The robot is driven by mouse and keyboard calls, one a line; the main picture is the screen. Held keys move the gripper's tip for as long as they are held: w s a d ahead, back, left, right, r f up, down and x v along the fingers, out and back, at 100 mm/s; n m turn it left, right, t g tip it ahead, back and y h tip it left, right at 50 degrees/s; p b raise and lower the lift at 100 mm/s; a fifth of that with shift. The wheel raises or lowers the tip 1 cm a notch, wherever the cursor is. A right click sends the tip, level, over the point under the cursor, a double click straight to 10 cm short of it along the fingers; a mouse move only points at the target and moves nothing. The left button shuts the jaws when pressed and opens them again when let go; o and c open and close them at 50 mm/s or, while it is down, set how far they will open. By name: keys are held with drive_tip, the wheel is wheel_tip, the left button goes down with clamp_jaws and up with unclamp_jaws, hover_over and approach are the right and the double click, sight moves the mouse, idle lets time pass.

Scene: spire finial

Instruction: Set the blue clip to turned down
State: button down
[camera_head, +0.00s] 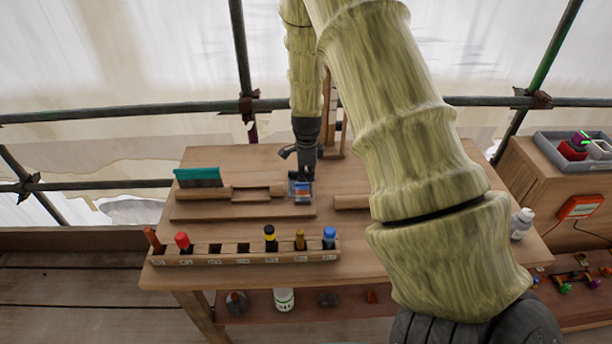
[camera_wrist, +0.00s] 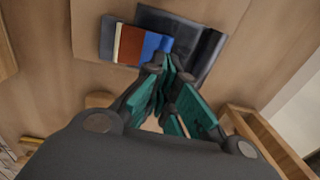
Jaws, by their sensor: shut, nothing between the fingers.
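A bright blue piece, which looks like the blue clip (camera_wrist: 153,44), sits at the end of a small block with brown, cream and grey-blue bands. The block lies on a dark grey holder (camera_wrist: 205,48) in the wrist view. In the head view the holder shows small on the table, with a blue part (camera_head: 302,185) on it. My gripper (camera_head: 303,172) points down just above it. In the wrist view my gripper (camera_wrist: 170,70) has its green-padded fingers shut and empty, with the tips close beside the blue piece. I cannot tell whether they touch it or which way it is turned.
A wooden board with a teal-bladed brush (camera_head: 198,177) lies left of the holder. A wooden rack (camera_head: 225,257) with several colored-topped tools stands in front. A wooden stand (camera_head: 336,130) is behind my gripper. A white bottle (camera_head: 521,223) stands at the right edge.

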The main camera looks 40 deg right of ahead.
sight(307, 185)
wheel_tip(307, 185, up, 3)
drive_tip(key=shift+s+p, duration=0.15)
drive_tip(key=shift+p, duration=0.85)
wheel_tip(307, 185, up, 10)
drive_tip(key=b, duration=0.3)
drive_tip(key=shift+s+a, duration=0.35)
drive_tip(key=shift+s, duration=0.1)
drive_tip(key=shift+f, duration=0.1)
